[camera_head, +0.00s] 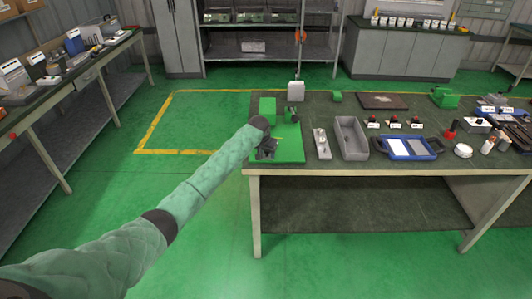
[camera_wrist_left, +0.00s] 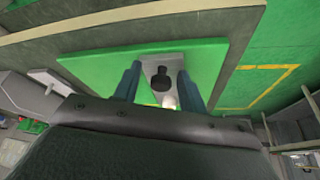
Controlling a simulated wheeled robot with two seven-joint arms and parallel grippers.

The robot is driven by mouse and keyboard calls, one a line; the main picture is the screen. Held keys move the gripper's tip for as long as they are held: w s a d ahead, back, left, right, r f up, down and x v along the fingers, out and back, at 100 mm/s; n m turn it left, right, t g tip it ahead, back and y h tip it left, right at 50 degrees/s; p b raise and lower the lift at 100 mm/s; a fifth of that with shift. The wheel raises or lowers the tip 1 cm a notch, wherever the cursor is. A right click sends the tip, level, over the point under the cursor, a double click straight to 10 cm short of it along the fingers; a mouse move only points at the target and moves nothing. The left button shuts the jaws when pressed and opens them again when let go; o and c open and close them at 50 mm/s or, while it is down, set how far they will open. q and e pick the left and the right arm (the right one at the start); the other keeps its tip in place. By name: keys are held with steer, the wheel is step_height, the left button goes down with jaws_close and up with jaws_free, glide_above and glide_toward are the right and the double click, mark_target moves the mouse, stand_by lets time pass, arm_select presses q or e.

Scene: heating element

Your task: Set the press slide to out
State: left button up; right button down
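The green base plate (camera_head: 291,152) of the press lies at the table's left front corner, with green blocks (camera_head: 267,107) behind it. My left gripper (camera_head: 268,150) is over the plate's left part and hides what is beneath it. In the left wrist view, the plate (camera_wrist_left: 90,70) carries a grey piece (camera_wrist_left: 174,60) with a black knob (camera_wrist_left: 161,83), which looks like the press slide. My left gripper (camera_wrist_left: 160,92) is open; its two blue fingers stand on either side of the knob with gaps visible. A small pale round part (camera_wrist_left: 169,102) is also between them. My right gripper is not in view.
Right of the plate are a small metal fixture (camera_head: 322,143), a grey bin (camera_head: 342,131) and a blue tray (camera_head: 433,145). A whitish box (camera_head: 296,91) stands behind the press. The green floor left of the table is clear.

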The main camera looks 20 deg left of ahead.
arm_select(q)
steer(key=shift+s+a+r+b, duration=0.2)
steer(key=shift+r+b, duration=0.2)
steer(key=shift+r, duration=0.2)
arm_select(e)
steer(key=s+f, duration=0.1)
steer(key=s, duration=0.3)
arm_select(q)
steer(key=shift+s+d+r+b, duration=0.1)
steer(key=shift+s+r+b, duration=0.25)
steer(key=shift+r, duration=0.25)
steer(key=b+v, duration=0.1)
steer(key=v, duration=0.4)
steer(key=shift+w, duration=0.1)
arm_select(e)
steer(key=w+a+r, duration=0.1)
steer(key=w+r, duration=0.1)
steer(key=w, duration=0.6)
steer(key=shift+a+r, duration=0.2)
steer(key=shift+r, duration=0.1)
